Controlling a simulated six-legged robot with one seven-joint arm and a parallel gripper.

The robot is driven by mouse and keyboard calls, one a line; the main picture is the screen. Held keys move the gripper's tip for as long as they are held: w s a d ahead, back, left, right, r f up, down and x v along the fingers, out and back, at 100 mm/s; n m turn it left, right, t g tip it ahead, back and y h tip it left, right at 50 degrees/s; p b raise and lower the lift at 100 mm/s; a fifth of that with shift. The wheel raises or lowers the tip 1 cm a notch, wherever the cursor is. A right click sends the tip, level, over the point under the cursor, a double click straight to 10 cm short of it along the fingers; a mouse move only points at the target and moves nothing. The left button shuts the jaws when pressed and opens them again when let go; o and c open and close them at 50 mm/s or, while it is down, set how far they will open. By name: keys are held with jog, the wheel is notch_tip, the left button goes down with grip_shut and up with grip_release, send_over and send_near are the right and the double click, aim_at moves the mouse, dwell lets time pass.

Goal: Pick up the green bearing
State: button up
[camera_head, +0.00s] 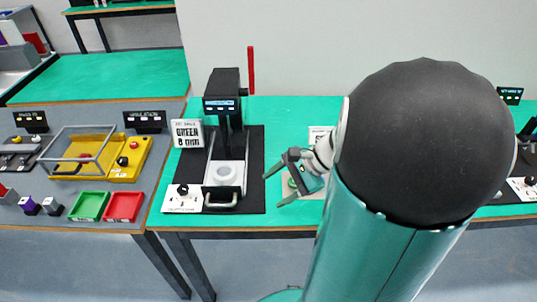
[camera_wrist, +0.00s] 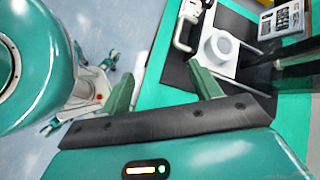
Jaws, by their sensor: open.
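A small green round piece (camera_head: 292,183), which looks like the green bearing, shows in the head view on a pale plate on the teal table. My gripper partly hides it, so its shape is unclear. My gripper (camera_head: 279,187) is open beside and over that plate, its fingers spread toward the left. In the wrist view my gripper (camera_wrist: 163,90) has nothing between its fingers. Only the table edge and floor show beyond them there, and I make out no green bearing in that view.
A black press (camera_head: 226,105) with a white ring-shaped seat (camera_head: 227,173) stands left of my gripper; the seat also shows in the wrist view (camera_wrist: 219,46). A sign (camera_head: 187,133) reads "GREEN 8 mm". Green (camera_head: 89,206) and red (camera_head: 123,207) trays lie farther left. My arm hides the table's right part.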

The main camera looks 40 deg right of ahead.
jog(key=s+d+f+m+t, duration=0.1)
jog(key=d+f+m+t, duration=0.1)
jog(key=d+f+m, duration=0.1)
jog(key=s+d+f+m+t+h, duration=0.1)
jog(key=s+d+f+m+t, duration=0.1)
jog(key=d+m, duration=0.3)
jog(key=s+d+f+m+t+h, duration=0.1)
jog(key=d+f+m+t, duration=0.2)
jog(key=d, duration=0.6)
jog(key=shift+s+d+f+m, duration=0.2)
jog(key=shift+s+f+m, duration=0.2)
jog(key=shift+m, duration=0.7)
jog(key=shift+d+f+t, duration=0.15)
jog(key=shift+d+t, duration=0.05)
jog(key=shift+t, duration=0.2)
jog(key=x, duration=1.3)
jog(key=shift+w+d+f, duration=0.15)
jog(key=shift+w+f, duration=0.1)
jog(key=shift+w, duration=0.05)
jog(key=shift+c, duration=0.4)
jog(key=c, duration=1)
